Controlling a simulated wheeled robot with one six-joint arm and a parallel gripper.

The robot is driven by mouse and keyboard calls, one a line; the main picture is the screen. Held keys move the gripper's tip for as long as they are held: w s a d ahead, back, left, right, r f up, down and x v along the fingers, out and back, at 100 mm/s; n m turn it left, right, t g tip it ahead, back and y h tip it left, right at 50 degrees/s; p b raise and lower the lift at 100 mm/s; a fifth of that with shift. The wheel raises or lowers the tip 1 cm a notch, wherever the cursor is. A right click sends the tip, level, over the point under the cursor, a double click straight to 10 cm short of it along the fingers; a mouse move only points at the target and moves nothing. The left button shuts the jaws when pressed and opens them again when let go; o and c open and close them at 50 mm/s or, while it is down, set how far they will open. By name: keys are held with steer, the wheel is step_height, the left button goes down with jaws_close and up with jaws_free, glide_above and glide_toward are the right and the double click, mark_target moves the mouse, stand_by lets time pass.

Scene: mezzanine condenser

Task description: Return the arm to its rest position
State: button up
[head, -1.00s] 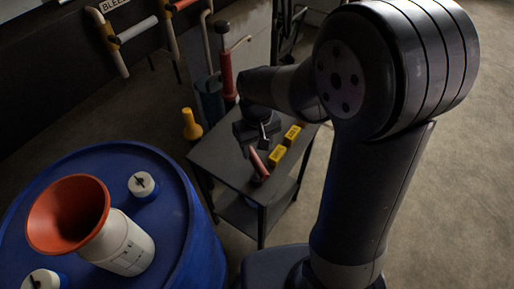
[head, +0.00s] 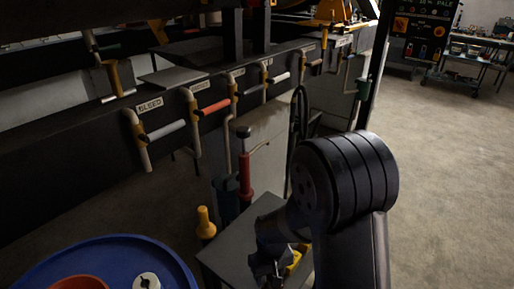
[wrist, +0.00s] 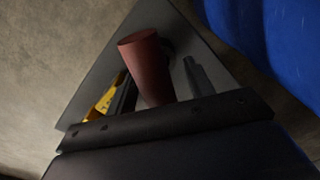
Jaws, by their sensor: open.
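My arm stands at the lower right of the head view, its dark elbow drum in front. My gripper (head: 272,270) is low in the head view, over the grey table (head: 222,254), partly hidden by the arm. In the wrist view, its two dark fingers (wrist: 158,88) are apart. A dull red tapered cylinder (wrist: 146,66) shows between them in the picture; I cannot tell whether it touches them. A yellow object (wrist: 103,98) lies beside the left finger, and it also shows in the head view (head: 294,258).
A blue drum (head: 100,256) with an orange funnel (head: 78,283) stands at lower left. A red hand pump (head: 245,176) and a yellow bottle-like object (head: 205,222) are behind the table. A pipe rack with a BLEED label (head: 150,104) runs behind. Open floor (head: 450,180) lies right.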

steer(key=shift+r+p, duration=0.6)
steer(key=shift+r, duration=0.65)
steer(key=shift+f, duration=0.1)
